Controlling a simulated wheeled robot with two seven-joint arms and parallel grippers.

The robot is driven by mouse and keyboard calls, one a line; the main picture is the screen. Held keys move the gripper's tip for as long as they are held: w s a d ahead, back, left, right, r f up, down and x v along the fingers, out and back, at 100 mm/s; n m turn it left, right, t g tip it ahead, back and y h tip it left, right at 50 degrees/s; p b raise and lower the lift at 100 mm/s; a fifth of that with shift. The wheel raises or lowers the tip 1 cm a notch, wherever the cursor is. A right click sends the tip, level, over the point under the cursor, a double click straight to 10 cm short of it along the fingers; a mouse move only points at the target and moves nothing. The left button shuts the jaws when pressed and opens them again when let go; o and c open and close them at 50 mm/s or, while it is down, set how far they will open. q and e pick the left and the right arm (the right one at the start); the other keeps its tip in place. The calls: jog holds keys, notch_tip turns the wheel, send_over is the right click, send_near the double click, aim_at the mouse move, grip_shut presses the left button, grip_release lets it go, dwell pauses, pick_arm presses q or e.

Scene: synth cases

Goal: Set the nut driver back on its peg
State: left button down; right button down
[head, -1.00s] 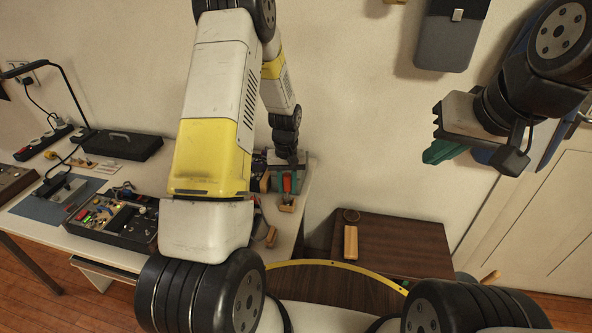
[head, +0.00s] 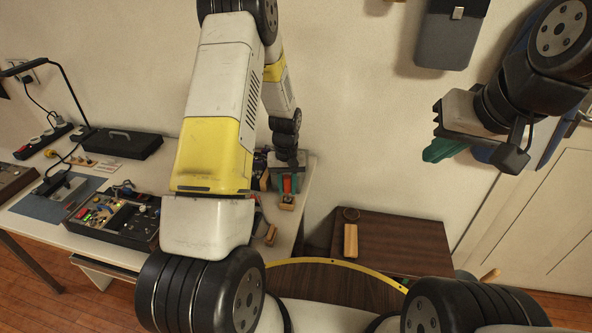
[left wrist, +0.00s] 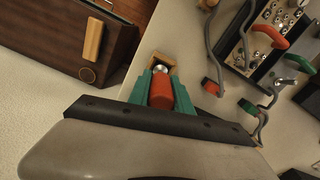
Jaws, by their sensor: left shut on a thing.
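My left gripper (head: 286,184) is over the right end of the workbench. In the left wrist view its green fingers (left wrist: 160,86) are shut on a red handle (left wrist: 161,94), which I take to be the nut driver. A round silver part (left wrist: 160,69) shows at the handle's far end, in front of a small wooden block (left wrist: 160,58). I cannot tell whether they touch. The red handle (head: 287,184) and the wooden block (head: 287,203) also show in the head view. No peg can be made out clearly. My right gripper (head: 475,150) hangs at the upper right, its jaw gap unclear.
A black control case (head: 118,219) and a dark closed case (head: 127,145) are on the bench. A brown cabinet (head: 395,243) with a wooden handle stands to the right. In the left wrist view, cables with red and green plugs (left wrist: 249,107) lie right of my gripper.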

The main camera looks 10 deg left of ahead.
pick_arm(q)
jog(key=shift+f, duration=0.25)
jog(key=c, duration=1.1)
grip_release()
jog(key=shift+r, duration=0.1)
jog(key=shift+t, duration=0.3)
jog(key=r, duration=1.2)
jog(key=shift+s, duration=0.4)
jog(key=s+r+t+h, duration=0.15)
jog(key=s+r, duration=0.35)
jog(key=r, duration=0.6)
jog(key=s+r+m+t, duration=0.1)
jog(key=s+r, duration=0.3)
jog(key=s, duration=0.2)
jog(key=s+d+r+m+t, duration=0.1)
jog(key=s+r, duration=0.3)
jog(key=s, duration=0.2)
jog(key=s+d+r+m+t, duration=0.1)
jog(key=s+r+t, duration=0.1)
jog(key=s+r, duration=0.2)
jog(key=shift+s+d+r+h, duration=0.15)
jog(key=shift+s+h, duration=0.2)
jog(key=shift+s, duration=1)
